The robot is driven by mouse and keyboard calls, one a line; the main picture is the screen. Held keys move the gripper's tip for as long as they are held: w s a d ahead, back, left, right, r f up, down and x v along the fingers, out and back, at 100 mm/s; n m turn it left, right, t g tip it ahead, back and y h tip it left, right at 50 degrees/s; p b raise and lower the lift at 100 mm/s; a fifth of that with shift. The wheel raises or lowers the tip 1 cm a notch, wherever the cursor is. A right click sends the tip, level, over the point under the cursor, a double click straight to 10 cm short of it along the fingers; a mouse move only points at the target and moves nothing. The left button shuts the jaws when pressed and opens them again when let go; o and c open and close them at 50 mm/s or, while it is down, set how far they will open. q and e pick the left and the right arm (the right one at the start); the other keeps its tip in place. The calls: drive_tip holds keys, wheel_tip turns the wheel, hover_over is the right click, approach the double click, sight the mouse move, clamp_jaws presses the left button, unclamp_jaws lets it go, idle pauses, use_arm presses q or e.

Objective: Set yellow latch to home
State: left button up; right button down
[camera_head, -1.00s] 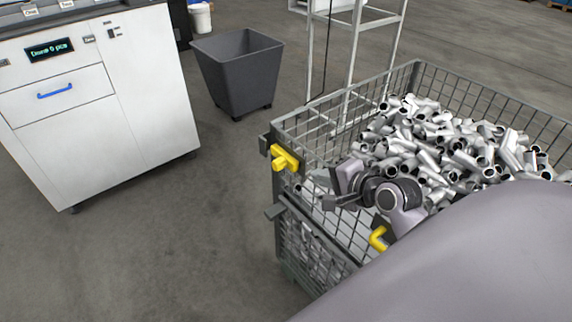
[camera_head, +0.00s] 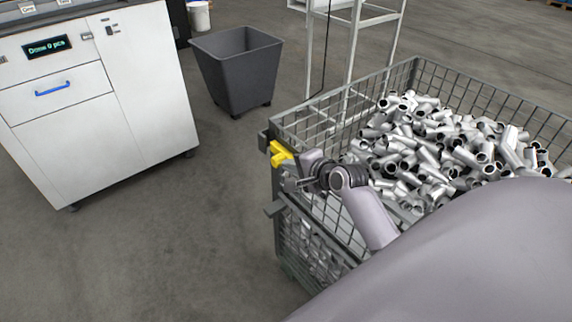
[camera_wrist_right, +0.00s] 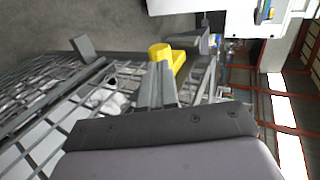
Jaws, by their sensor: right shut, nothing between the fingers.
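A yellow latch (camera_head: 281,154) sits at the upper left corner of a grey wire-mesh crate (camera_head: 272,183). My right gripper (camera_head: 290,184) is beside it, just below and to the right in the head view. In the right wrist view the yellow latch (camera_wrist_right: 176,60) is straight beyond the shut fingertips (camera_wrist_right: 156,68), which overlap its lower part in the picture. I cannot tell whether they touch it. The gripper holds nothing. The second yellow latch, on the crate's near side, is hidden behind my right arm. My left gripper is not in view.
The crate is full of grey metal pipe fittings (camera_head: 440,150). A white cabinet (camera_head: 130,90) with a display stands at the left, and a dark bin (camera_head: 238,68) behind. A grey rack (camera_head: 350,60) stands behind the crate. The floor between cabinet and crate is clear.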

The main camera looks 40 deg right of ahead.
sight(278, 160)
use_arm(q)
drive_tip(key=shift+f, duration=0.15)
use_arm(e)
drive_tip(key=shift+x, duration=1.4)
drive_tip(key=shift+w+b, duration=0.5)
drive_tip(key=shift+w, duration=0.6)
drive_tip(key=shift+w+a+r, duration=0.1)
drive_tip(key=shift+w+a, duration=0.05)
drive_tip(key=shift+w, duration=0.35)
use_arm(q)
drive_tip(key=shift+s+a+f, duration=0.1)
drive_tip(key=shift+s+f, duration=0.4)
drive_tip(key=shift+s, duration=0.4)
use_arm(e)
drive_tip(key=shift+r, duration=0.15)
